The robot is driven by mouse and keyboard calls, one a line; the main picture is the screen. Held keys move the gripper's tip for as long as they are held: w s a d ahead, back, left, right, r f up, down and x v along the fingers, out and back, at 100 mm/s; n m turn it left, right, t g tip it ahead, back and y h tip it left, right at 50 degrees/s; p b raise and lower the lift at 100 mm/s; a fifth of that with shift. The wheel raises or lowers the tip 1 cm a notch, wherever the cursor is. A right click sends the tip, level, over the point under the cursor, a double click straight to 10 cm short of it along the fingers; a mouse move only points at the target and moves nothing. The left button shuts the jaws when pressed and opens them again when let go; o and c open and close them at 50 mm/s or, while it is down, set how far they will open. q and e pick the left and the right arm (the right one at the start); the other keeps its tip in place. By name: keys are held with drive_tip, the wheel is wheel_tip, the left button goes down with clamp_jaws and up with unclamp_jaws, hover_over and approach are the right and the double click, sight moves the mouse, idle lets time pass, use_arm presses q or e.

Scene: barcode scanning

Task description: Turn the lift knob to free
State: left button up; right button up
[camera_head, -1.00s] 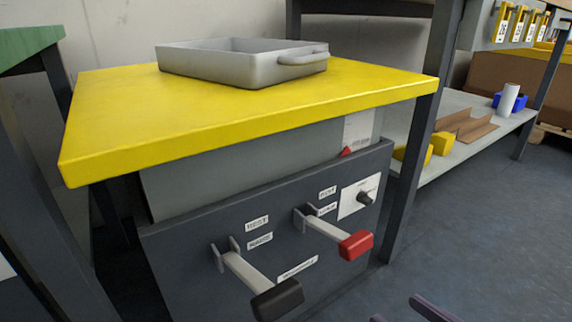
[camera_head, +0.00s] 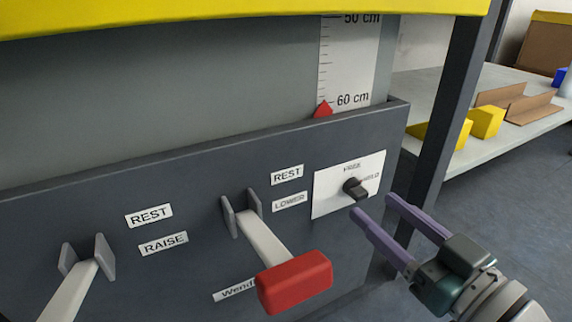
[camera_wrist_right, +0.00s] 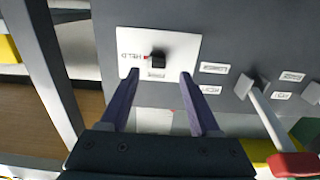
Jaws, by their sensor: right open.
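The lift knob (camera_head: 355,188) is a small black knob on a white plate (camera_head: 328,197) with the labels FREE above and HELD at the right. In the right wrist view the knob (camera_wrist_right: 157,60) has a red mark pointing toward HELD. My right gripper (camera_head: 374,206) has two purple fingers, open and empty, just below and right of the knob in the head view. In the wrist view the gripper's fingertips (camera_wrist_right: 159,74) lie to either side of the knob; whether they touch the panel cannot be told. My left gripper is out of view.
A red-handled lever (camera_head: 295,282) labelled REST and LOWER juts out left of the knob. Another lever (camera_head: 72,290) stands farther left. A red pointer (camera_head: 323,109) sits near 60 cm on the scale. A dark table leg (camera_head: 452,110) stands right of the panel.

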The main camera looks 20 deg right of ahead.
sight(365, 195)
drive_tip(key=w, duration=0.1)
drive_tip(key=w+b, duration=0.1)
drive_tip(key=shift+w+d, duration=0.25)
drive_tip(key=shift+w, duration=0.1)
drive_tip(key=shift+w+a, duration=0.15)
drive_tip(key=shift+w, duration=0.1)
drive_tip(key=shift+a, duration=0.1)
drive_tip(key=c, duration=0.4)
clamp_jaws()
